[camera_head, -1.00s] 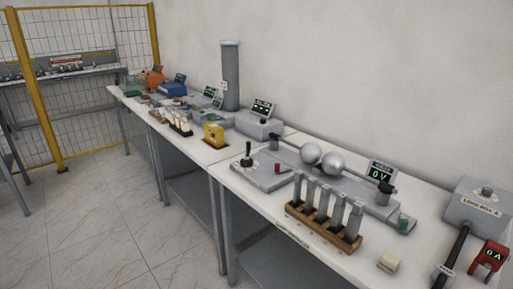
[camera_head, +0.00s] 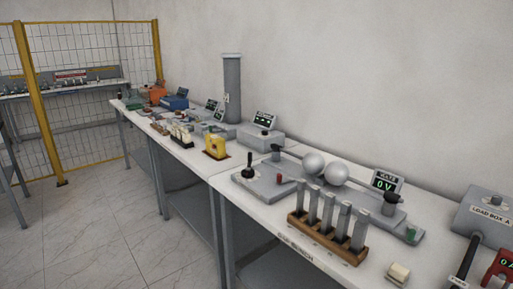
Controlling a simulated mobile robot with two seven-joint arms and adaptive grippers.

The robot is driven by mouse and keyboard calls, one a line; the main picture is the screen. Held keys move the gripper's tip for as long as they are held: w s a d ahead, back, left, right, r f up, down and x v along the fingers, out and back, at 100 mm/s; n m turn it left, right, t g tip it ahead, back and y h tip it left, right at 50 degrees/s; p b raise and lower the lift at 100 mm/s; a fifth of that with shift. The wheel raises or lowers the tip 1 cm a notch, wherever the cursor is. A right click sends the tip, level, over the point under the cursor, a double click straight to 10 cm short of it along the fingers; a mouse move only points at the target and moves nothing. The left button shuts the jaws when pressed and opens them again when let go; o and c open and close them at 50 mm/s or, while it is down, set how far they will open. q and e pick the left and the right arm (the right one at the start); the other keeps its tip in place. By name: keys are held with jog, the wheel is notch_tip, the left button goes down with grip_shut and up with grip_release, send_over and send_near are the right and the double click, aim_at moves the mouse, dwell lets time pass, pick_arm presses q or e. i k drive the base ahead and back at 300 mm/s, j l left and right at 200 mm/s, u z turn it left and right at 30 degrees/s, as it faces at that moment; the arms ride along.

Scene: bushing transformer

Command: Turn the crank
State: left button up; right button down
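No part is clearly recognisable as a crank. A black-knobbed lever (camera_head: 248,169) stands upright on a flat grey base (camera_head: 266,186) on the near bench. Neither of my grippers is in view.
The white bench (camera_head: 222,184) runs along the wall. A wooden rack of grey bars (camera_head: 320,237), a cream block (camera_head: 398,272) and Load Box A (camera_head: 487,213) stand on it. A tall grey column (camera_head: 232,88) rises farther back. The tiled floor (camera_head: 100,225) at left is clear.

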aim_at(247, 169)
jog(key=i+j+z, duration=0.1)
jog(key=z, duration=0.35)
jog(key=i+j+z, duration=0.1)
jog(key=j+z, duration=0.15)
jog(key=z, duration=0.2)
jog(key=j+z, duration=0.25)
jog(key=z, duration=0.15)
jog(key=j+z, duration=0.25)
jog(key=j, duration=0.55)
jog(key=j+z, duration=0.3)
jog(key=j, duration=0.55)
jog(key=k+j+z, duration=0.1)
jog(key=j+z, duration=0.15)
jog(key=j, duration=0.6)
jog(key=k+j, duration=0.1)
jog(key=j, duration=0.5)
jog(key=k+j, duration=0.1)
jog(key=j, duration=1.05)
jog(key=k+j, duration=0.15)
jog(key=j, duration=0.4)
